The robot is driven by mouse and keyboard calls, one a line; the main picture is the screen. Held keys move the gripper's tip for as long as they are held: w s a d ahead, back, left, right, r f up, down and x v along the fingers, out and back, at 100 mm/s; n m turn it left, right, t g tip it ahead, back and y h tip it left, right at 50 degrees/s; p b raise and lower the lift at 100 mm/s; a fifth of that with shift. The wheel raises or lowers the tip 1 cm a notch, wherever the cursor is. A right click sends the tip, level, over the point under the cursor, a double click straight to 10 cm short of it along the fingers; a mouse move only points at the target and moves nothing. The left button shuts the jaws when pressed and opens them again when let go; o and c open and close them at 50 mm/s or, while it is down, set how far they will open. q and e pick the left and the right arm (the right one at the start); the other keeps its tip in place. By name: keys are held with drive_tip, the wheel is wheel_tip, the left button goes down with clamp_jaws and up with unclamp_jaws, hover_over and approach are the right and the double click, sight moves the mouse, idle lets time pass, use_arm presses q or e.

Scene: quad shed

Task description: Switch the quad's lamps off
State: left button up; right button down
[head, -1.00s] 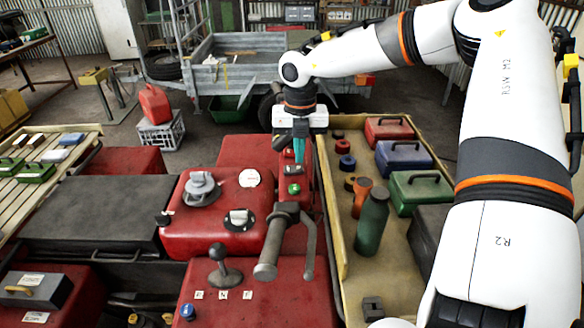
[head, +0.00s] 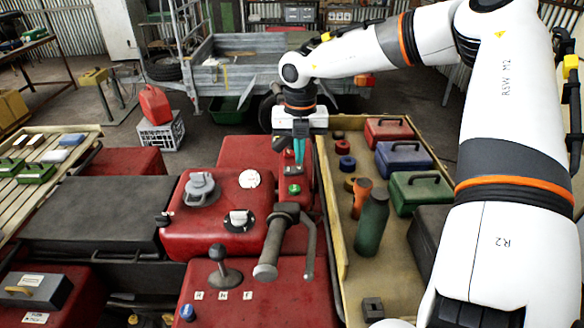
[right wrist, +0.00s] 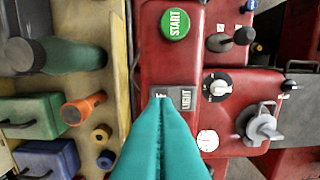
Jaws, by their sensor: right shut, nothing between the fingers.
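The quad's red handlebar pod carries a small dark switch plate lettered LIGHT (right wrist: 187,98) in the right wrist view. My right gripper (right wrist: 168,101) has its teal fingers closed together, empty, with the tips over this plate. The tips hide part of the switch, so I cannot tell its position or whether they touch it. In the head view the right gripper (head: 299,165) points down at the pod, just beyond the green START button (head: 294,189). That button also shows in the right wrist view (right wrist: 174,24). No lamps can be made out. My left gripper is not in view.
The grey handlebar grip and lever (head: 276,245) stand near the pod. A gear lever (head: 218,262), fuel cap (head: 201,188) and rotary knob (head: 238,218) are on the red bodywork.

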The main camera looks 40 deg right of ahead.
sight(299, 168)
drive_tip(key=shift+f+b, duration=0.95)
drive_tip(key=shift+b, duration=0.15)
idle(0.9)
drive_tip(key=shift+r, duration=0.2)
drive_tip(key=shift+r+p, duration=1.3)
drive_tip(key=shift+r, duration=2.05)
